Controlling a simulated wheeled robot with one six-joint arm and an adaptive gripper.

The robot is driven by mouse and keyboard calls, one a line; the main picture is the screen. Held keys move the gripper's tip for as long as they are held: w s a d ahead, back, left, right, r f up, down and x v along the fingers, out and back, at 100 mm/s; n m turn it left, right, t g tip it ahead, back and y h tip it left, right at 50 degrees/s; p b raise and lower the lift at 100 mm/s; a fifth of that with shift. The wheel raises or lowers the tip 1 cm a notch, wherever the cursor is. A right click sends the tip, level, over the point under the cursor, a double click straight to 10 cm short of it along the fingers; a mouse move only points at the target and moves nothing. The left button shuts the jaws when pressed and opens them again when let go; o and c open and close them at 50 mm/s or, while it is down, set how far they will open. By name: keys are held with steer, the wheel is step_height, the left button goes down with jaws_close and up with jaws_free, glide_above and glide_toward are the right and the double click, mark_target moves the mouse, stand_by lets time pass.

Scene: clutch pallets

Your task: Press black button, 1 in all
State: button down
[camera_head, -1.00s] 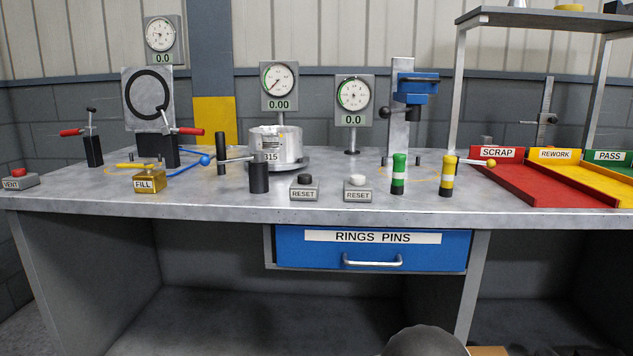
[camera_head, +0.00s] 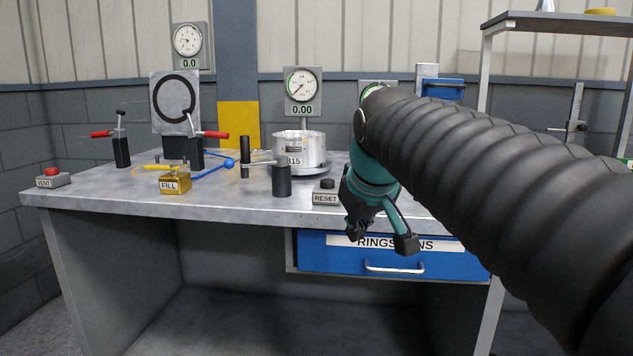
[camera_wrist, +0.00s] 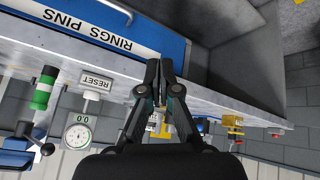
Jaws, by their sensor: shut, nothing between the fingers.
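The black button (camera_head: 327,184) sits on top of a small grey box labelled RESET (camera_head: 326,199), near the front edge of the workbench in the head view. My gripper (camera_head: 380,238) is just right of this box in that picture, in front of the bench edge and pointing down, apart from the button. In the wrist view my gripper (camera_wrist: 159,68) has its fingers close together with nothing between them. The black button cannot be made out there. A second RESET box with a white button (camera_wrist: 92,95) shows left of the fingers; my arm hides it in the head view.
The metal cylinder labelled 315 (camera_head: 298,150) and a dark post with a handle (camera_head: 282,180) stand left of the black button. The gold FILL block (camera_head: 175,183) is farther left. The blue drawer (camera_head: 330,268) lies below the bench top (camera_head: 230,203).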

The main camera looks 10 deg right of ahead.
steer(key=w+r+n+t, duration=0.1)
steer(key=w+r+n, duration=0.1)
steer(key=w+r, duration=0.95)
step_height(320, 180, up, 3)
steer(key=n+t, duration=0.1)
steer(key=n, duration=0.1)
glide_above(327, 181)
steer(key=shift+h, duration=0.3)
steer(key=shift+f, duration=0.15)
steer(key=shift+f+b, duration=1.8)
steer(key=shift+f, duration=2.5)
steer(key=shift+f, duration=0.2)
steer(key=shift+f, duration=0.2)
